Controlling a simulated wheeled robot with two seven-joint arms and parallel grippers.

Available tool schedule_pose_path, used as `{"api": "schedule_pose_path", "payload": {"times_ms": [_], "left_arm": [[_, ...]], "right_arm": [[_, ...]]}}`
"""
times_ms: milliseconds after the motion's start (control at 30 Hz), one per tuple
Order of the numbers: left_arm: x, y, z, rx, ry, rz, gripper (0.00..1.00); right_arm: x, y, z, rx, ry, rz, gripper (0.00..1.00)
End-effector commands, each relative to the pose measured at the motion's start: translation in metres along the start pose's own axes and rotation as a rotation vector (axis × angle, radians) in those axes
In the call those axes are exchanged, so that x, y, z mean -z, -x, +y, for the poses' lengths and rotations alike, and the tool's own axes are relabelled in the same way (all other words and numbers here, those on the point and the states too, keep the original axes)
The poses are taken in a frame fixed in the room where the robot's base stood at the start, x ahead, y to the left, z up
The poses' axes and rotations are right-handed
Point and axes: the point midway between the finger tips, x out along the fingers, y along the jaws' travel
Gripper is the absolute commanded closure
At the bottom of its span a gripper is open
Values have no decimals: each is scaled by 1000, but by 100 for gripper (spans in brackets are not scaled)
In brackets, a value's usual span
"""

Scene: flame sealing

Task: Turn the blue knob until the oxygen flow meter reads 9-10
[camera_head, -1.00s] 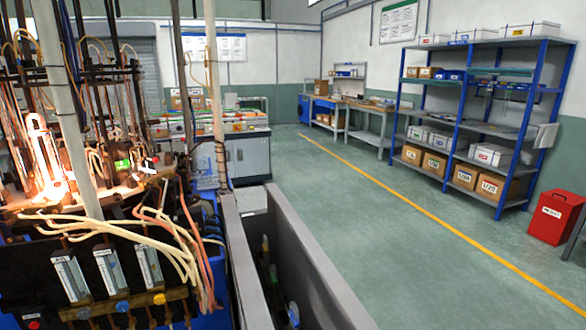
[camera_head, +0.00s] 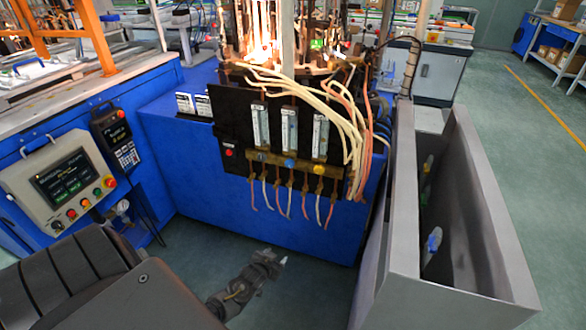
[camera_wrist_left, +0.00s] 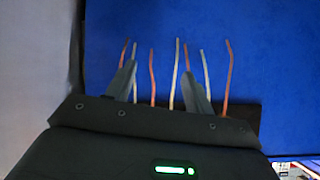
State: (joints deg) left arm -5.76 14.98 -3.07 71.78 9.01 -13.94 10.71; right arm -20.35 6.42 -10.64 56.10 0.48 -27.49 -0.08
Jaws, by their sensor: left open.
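The blue knob (camera_head: 290,163) sits on the brass valve bar of the black panel, below the middle flow meter (camera_head: 289,128). Another flow meter stands to its left (camera_head: 260,125) and one to its right (camera_head: 320,138). I cannot read their scales or tell which is for oxygen. My left gripper (camera_head: 282,260) is low in front of the blue machine, below the panel and apart from the knob. In the left wrist view its two fingers (camera_wrist_left: 160,85) are spread and empty, with hoses beyond them. The knob does not show there. My right gripper is out of view.
Orange and cream hoses (camera_head: 345,105) loop over the panel's right side, and short hose ends hang below the valve bar. A grey open-topped bin (camera_head: 385,270) stands at the right. A control box with a screen (camera_head: 65,182) is at the left. The floor before the machine is clear.

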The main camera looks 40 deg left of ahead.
Motion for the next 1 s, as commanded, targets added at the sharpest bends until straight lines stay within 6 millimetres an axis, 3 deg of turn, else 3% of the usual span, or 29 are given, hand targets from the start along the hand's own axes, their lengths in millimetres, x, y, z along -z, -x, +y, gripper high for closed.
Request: {"api": "schedule_pose_path", "payload": {"times_ms": [33,100,200,300,433,633,767,1000], "left_arm": [[53,-10,-15,26,36,114,47],[120,-7,-34,53,85,248,47],[195,8,-57,80,141,406,47],[244,26,-72,94,180,517,47],[275,41,-81,99,204,586,47],[282,42,-83,100,209,598,47],[289,30,-85,100,208,598,47],[313,-7,-92,101,208,596,47]], "right_arm": [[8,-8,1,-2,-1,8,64],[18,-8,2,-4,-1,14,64],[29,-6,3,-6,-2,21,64],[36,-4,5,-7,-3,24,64],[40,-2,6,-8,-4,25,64],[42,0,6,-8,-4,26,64],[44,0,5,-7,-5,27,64],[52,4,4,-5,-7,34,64]]}}
